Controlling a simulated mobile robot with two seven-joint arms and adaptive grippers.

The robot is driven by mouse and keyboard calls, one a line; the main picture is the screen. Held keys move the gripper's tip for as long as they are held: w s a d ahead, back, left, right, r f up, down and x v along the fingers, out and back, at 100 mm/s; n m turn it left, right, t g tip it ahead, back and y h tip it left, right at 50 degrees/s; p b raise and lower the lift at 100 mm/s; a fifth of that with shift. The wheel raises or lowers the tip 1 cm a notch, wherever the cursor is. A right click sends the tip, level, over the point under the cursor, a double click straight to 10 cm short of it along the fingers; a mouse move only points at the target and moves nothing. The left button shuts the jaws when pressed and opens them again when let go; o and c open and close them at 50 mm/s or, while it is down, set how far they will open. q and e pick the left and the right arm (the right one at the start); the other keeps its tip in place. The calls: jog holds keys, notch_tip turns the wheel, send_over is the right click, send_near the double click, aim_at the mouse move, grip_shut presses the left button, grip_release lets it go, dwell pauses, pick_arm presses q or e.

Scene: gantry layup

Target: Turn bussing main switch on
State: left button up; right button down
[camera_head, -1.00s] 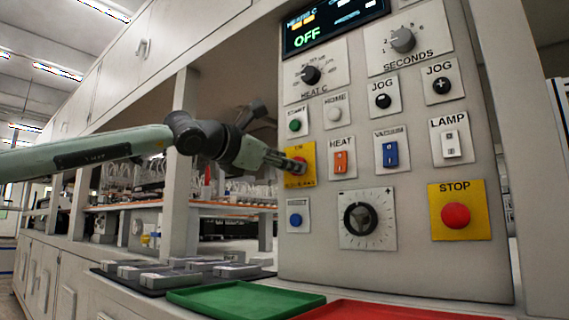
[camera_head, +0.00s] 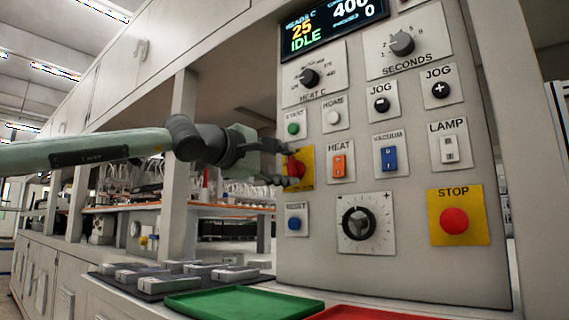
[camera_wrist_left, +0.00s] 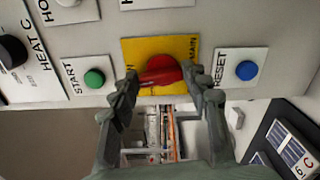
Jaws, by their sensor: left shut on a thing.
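The main switch is a red rotary knob (camera_head: 299,167) on a yellow plate at the left edge of the panel. In the left wrist view the red knob (camera_wrist_left: 160,70) sits on its yellow plate (camera_wrist_left: 135,49), marked MAIN. My left gripper (camera_head: 289,164) is at the knob, with one finger on each side of it in the wrist view, shut on it. The display (camera_head: 335,24) at the top of the panel reads IDLE, with 25 and 400. My right gripper is not in view.
Green START (camera_head: 293,129) and blue RESET (camera_head: 294,223) buttons flank the switch closely. The red STOP button (camera_head: 454,221) is at the lower right. A green tray (camera_head: 240,301) and a red tray (camera_head: 360,313) lie on the counter below.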

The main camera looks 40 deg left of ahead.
pick_arm(q)
jog(key=shift+m, duration=0.8)
jog(key=shift+f, duration=0.1)
jog(key=o, duration=1.2)
jog(key=shift+c, duration=0.2)
jog(key=shift+s, duration=0.1)
jog(key=s, duration=1.1)
jog(key=shift+s+a, duration=0.4)
jog(key=shift+a, duration=0.05)
